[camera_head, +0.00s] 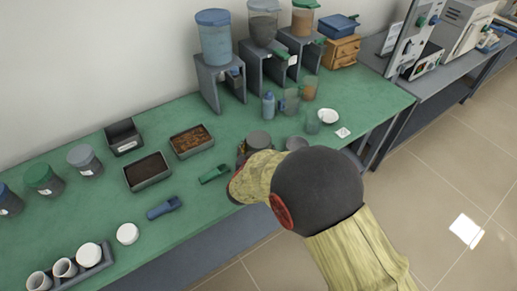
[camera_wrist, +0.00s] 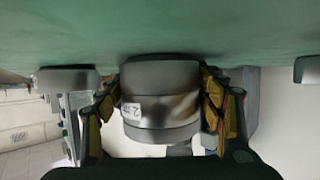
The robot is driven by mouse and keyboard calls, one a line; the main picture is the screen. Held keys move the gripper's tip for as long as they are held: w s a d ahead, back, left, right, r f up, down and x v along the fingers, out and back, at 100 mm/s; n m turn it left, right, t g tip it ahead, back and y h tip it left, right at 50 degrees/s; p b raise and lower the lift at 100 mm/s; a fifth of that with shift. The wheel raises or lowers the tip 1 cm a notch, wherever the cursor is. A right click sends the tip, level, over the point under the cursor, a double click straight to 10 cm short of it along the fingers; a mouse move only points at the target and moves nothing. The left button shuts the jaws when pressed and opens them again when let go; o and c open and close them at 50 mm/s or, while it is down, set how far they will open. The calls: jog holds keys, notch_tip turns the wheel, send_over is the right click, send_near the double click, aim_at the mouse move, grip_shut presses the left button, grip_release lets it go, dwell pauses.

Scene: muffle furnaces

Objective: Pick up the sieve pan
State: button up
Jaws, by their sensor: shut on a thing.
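The sieve pan (camera_wrist: 160,78) is a grey round stack of rings with a small white label, in the middle of the wrist view. My gripper (camera_wrist: 160,105) is shut on it, with one finger at each side. In the head view a grey round top, likely the sieve pan (camera_head: 259,139), shows just beyond my arm. My arm hides most of my gripper and the pan's lower part there. The wrist view looks upside down, with the green bench top (camera_wrist: 150,28) at the top. I cannot tell whether the pan touches the bench.
Another grey round item (camera_head: 296,143) stands close to the right of the pan. A green scoop (camera_head: 214,174) and two soil trays (camera_head: 148,184) (camera_head: 191,154) lie to the left. Bottles, cups and a white bowl (camera_head: 328,116) stand behind.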

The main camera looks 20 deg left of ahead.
aim_at(256, 144)
jog(key=shift+r+p, duration=0.4)
jog(key=shift+r, duration=0.3)
jog(key=r, duration=0.1)
jog(key=p, duration=0.1)
jog(key=r, duration=0.1)
jog(key=shift+s+a+r+p, duration=0.1)
jog(key=shift+s+r+p, duration=0.15)
jog(key=shift+r+p, duration=0.1)
jog(key=r+p+v, duration=0.1)
jog(key=p+v, duration=0.2)
jog(key=v, duration=0.5)
jog(key=w+a+r+p+v, duration=0.1)
jog(key=p+v, duration=0.2)
jog(key=v, duration=0.4)
jog(key=shift+s+a+r, duration=0.35)
jog(key=shift+a+r, duration=0.15)
jog(key=shift+r, duration=0.05)
jog(key=o, duration=1)
jog(key=c, duration=1.1)
